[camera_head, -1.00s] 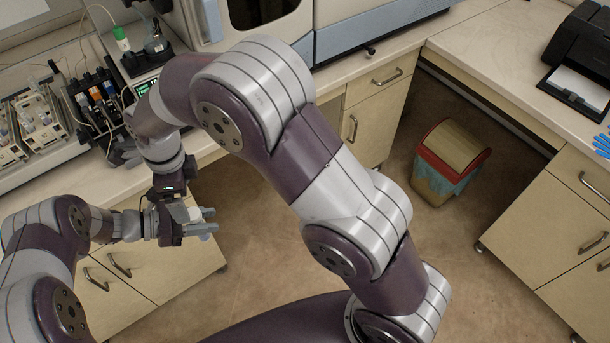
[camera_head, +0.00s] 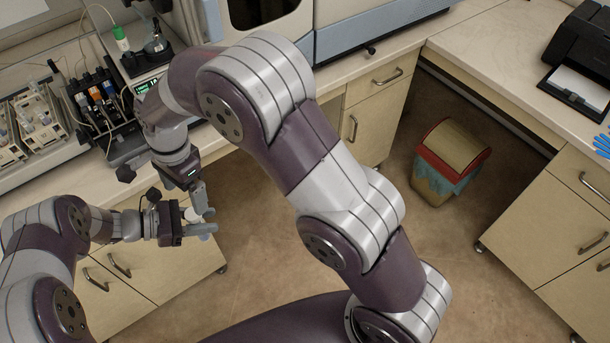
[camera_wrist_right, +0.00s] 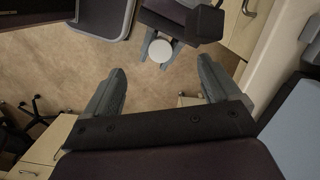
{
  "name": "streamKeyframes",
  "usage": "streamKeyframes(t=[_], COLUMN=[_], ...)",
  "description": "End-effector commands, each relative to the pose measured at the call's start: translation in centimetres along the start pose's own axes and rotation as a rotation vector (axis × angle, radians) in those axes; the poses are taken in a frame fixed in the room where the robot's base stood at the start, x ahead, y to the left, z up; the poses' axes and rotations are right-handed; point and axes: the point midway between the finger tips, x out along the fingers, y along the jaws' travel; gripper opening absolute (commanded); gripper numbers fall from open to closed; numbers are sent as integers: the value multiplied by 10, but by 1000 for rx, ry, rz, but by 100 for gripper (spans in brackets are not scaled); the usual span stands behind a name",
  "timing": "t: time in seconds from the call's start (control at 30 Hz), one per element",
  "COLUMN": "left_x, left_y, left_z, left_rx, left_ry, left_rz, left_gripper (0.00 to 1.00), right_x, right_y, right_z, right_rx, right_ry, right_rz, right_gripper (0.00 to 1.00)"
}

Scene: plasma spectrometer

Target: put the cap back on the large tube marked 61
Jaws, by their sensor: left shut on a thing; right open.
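My left gripper (camera_head: 204,229) is shut on a small white object (camera_head: 191,215), held in the air in front of the bench. In the right wrist view this object shows as a round white disc (camera_wrist_right: 160,50) between the left fingers. I cannot tell whether it is a cap alone or the top of a capped tube, and no number is readable. My right gripper (camera_head: 203,203) is open and just above it; its spread fingers (camera_wrist_right: 160,84) are empty and apart from the disc.
A large instrument (camera_head: 380,22) lines the back. A bin (camera_head: 447,165) stands on the floor.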

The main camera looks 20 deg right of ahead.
Motion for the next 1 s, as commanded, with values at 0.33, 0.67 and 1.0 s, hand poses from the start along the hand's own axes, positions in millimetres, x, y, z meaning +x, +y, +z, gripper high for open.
streamKeyframes(t=[0.33,0.67,1.0], left_x=[0,0,0], left_y=[0,0,0], left_z=[0,0,0], left_rx=[0,0,0], left_ry=[0,0,0], left_rz=[0,0,0], left_gripper=[0,0,0], right_x=[28,53,76], right_y=[10,31,62], right_z=[-56,-114,-170], right_rx=[-707,-1070,-1209], right_ry=[4,4,5], right_rz=[90,135,150], right_gripper=[90,90,90])
